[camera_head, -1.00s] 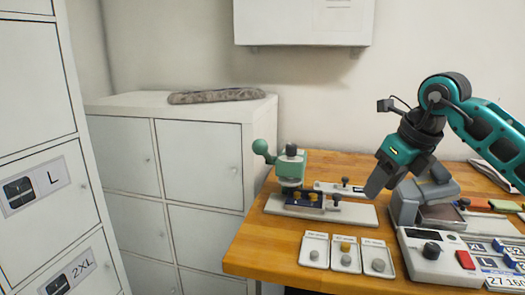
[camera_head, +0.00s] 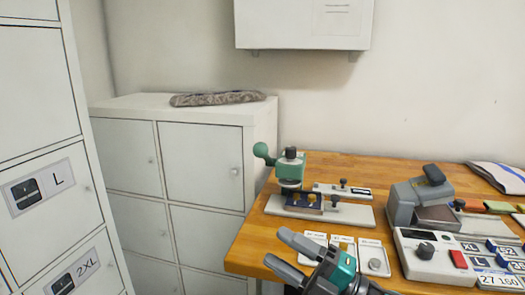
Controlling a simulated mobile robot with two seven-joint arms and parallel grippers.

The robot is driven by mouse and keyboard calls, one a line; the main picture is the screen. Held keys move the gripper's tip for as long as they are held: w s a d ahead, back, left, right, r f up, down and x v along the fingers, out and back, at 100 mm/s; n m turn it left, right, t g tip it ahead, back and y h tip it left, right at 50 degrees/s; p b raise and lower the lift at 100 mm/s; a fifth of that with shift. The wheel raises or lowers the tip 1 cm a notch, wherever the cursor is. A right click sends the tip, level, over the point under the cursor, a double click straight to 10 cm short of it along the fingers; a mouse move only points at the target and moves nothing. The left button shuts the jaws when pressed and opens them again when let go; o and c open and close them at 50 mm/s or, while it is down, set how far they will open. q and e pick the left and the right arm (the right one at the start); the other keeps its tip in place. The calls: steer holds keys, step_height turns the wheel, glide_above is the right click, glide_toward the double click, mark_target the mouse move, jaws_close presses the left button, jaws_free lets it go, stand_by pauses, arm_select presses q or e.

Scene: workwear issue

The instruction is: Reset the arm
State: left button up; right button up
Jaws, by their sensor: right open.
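My right gripper (camera_head: 285,255) is low in the view, in front of the table's near edge. Its two grey fingers point to the left and are apart, with nothing between them. Its teal body covers part of the small white trays (camera_head: 374,262). The rest of my right arm runs out of the bottom of the view. My left gripper is not in view.
A wooden table (camera_head: 400,174) holds a green hand press (camera_head: 291,169) on a grey base, a grey machine (camera_head: 417,200) and a white control box (camera_head: 428,262). White lockers (camera_head: 200,160) stand to the left. A wall box (camera_head: 303,22) hangs above.

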steer(key=s+d+f+m+t+h, duration=0.2)
steer(key=d+f+m+t+h, duration=0.25)
steer(key=f+m+h, duration=0.35)
steer(key=s+d+f+m+t+h, duration=0.1)
steer(key=d+f+m+t+h, duration=0.35)
steer(key=m, duration=0.65)
steer(key=s+d+f+m+g+h, duration=0.2)
steer(key=s+f+m+g, duration=0.1)
steer(key=s+f, duration=0.3)
steer(key=s+d+f+m+g+h+p, duration=0.1)
steer(key=s+d+f+m+g+h, duration=0.1)
steer(key=s+f, duration=0.5)
step_height(320, 180, down, 3)
steer(key=m+g+h, duration=0.1)
steer(key=m+g, duration=0.1)
steer(key=g, duration=0.1)
steer(key=shift+d, duration=0.35)
